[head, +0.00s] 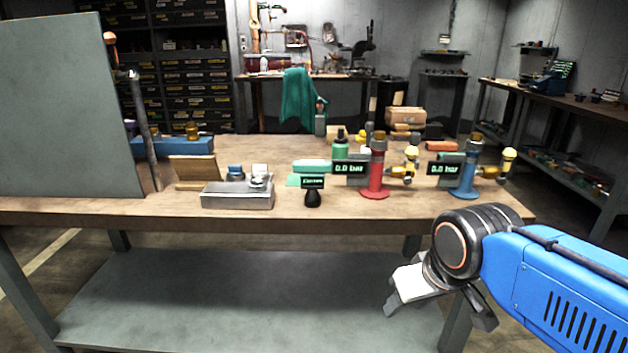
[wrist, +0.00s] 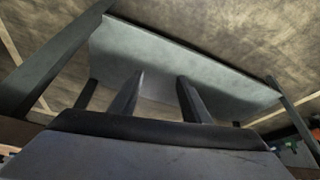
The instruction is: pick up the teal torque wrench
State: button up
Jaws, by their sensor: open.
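I cannot single out a torque wrench for certain. Teal pieces lie on the wooden workbench (head: 120,212): a teal block (head: 312,166) left of the red post, and a flat teal piece (head: 293,181) partly hidden behind a small dark display on a black stand (head: 313,198). My gripper (head: 440,318) is in front of the bench, below its top and to the right of these pieces. It is open and apart from everything. The wrist view shows its two spread fingers (wrist: 161,80) with nothing between them and the grey lower shelf (wrist: 215,75) beyond.
Red (head: 376,178) and blue (head: 466,180) posts with gauge displays stand on the bench's right side. A grey metal box (head: 238,194) sits at the front edge. A large grey panel (head: 60,110) blocks the left. The lower shelf is bare.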

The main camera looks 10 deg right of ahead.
jog(key=w+a+r+n+g, duration=0.15)
jog(key=w+r+n, duration=0.25)
jog(key=w+r, duration=0.45)
jog(key=w+a+r+n+g, duration=0.1)
jog(key=w+a+r+n, duration=0.3)
jog(key=r, duration=0.7)
notch_tip(320, 180, up, 14)
jog(key=f+n+g, duration=0.1)
jog(key=n+g, duration=0.1)
jog(key=n, duration=0.5)
send_over(312, 172)
jog(key=w, duration=0.2)
notch_tip(312, 172, down, 11)
jog(key=shift+s+f, duration=0.1)
jog(key=shift+s, duration=0.05)
jog(key=shift+s+d+f, duration=0.1)
jog(key=shift+s+f, duration=0.05)
jog(key=shift+f, duration=1.25)
jog(key=shift+s+d+f, duration=0.1)
jog(key=shift+f, duration=1.25)
jog(key=shift+c, duration=0.4)
grip_shut()
